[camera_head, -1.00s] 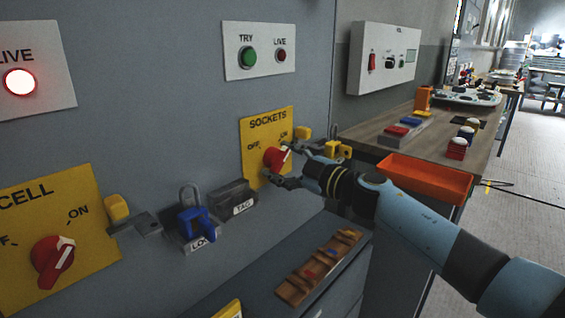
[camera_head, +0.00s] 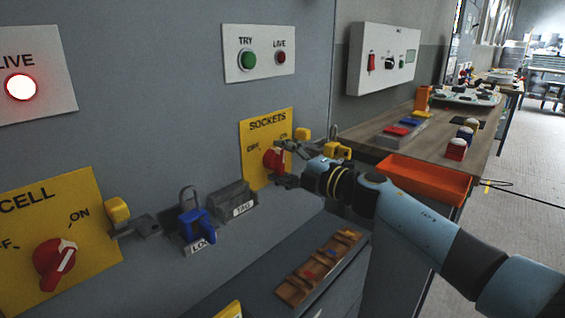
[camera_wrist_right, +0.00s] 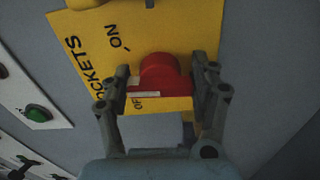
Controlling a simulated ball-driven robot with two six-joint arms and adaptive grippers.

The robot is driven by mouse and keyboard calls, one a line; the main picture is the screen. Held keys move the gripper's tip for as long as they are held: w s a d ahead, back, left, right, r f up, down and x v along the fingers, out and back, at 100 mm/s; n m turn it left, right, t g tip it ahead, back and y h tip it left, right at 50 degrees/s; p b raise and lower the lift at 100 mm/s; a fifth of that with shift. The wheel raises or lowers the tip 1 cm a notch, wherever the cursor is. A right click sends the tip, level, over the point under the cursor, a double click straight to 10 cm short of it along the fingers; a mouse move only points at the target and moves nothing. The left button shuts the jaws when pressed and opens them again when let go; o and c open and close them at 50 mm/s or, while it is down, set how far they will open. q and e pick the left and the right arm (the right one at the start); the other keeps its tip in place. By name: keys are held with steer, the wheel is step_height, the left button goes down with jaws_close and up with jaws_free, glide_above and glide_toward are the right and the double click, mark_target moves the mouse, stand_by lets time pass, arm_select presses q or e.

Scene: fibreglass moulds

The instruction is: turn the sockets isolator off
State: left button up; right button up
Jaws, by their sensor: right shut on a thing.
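The yellow SOCKETS isolator plate (camera_head: 253,126) is on the grey cabinet front, with OFF marked left and ON right. Its red knob (camera_head: 272,160) is between the fingers of my right gripper (camera_head: 282,164), which is shut on it. In the wrist view the red knob (camera_wrist_right: 166,75) sits between both fingertips (camera_wrist_right: 160,88). The knob's white mark lies on the side toward the lettering, close to the OFF label. The fingers partly cover the knob in the head view. My left gripper is out of view.
The CELL isolator (camera_head: 52,262) is at lower left. A blue padlock (camera_head: 196,224) and a TAG holder (camera_head: 233,198) are between the isolators.

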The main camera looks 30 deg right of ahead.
steer(key=n, duration=0.4)
steer(key=shift+n, duration=0.3)
steer(key=n+b, duration=0.1)
steer(key=n, duration=0.4)
steer(key=shift+s+a+b, duration=0.1)
steer(key=shift+b, duration=0.2)
steer(key=shift+n, duration=0.3)
steer(key=o, duration=0.8)
steer(key=shift+c, duration=0.2)
steer(key=o, duration=0.4)
steer(key=shift+r, duration=0.15)
steer(key=v, duration=1.2)
